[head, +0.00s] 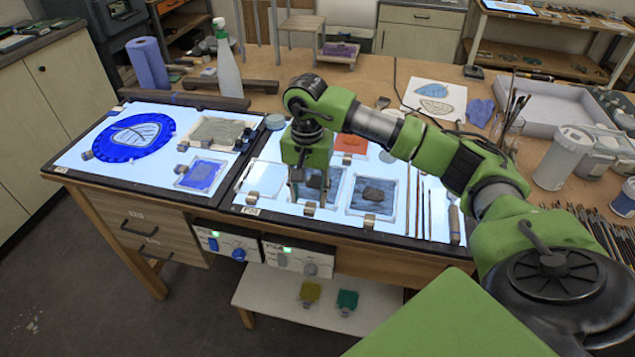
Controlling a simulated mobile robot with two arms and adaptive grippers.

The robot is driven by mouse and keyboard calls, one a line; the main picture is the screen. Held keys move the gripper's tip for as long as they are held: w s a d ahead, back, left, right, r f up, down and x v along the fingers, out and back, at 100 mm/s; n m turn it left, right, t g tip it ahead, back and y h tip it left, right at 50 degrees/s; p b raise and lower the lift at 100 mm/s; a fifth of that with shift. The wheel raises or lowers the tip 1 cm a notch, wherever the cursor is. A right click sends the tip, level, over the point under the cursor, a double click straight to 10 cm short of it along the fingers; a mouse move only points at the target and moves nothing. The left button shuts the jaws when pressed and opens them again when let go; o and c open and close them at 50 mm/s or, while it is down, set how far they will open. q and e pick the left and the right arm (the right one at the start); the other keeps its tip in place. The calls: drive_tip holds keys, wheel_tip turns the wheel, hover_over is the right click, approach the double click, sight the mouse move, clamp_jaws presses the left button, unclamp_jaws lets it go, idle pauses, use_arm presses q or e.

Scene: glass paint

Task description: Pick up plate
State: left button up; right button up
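Several flat square glass plates lie on the lit table panels. One plate (332,197) with a dark lump is under my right gripper, partly hidden by it. A similar plate (373,208) with a dark lump lies just to its right. A pale, clear plate (262,180) lies to its left. My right gripper (308,192) points down over the panel. Its finger gap and any contact are unclear. My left gripper is out of view.
A spray bottle (228,65) and blue paper rolls (149,64) stand at the back left. Brushes (511,105), a grey tray (545,112) and white jars (563,157) crowd the right. Small metal weights (368,221) sit along the plate edges. My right arm crosses above the right panel.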

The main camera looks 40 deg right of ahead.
sight(310, 208)
drive_tip(key=shift+s+f+p, duration=0.1)
drive_tip(key=shift+f+p, duration=0.45)
drive_tip(key=shift+f, duration=1.15)
clamp_jaws()
drive_tip(key=shift+r, duration=0.15)
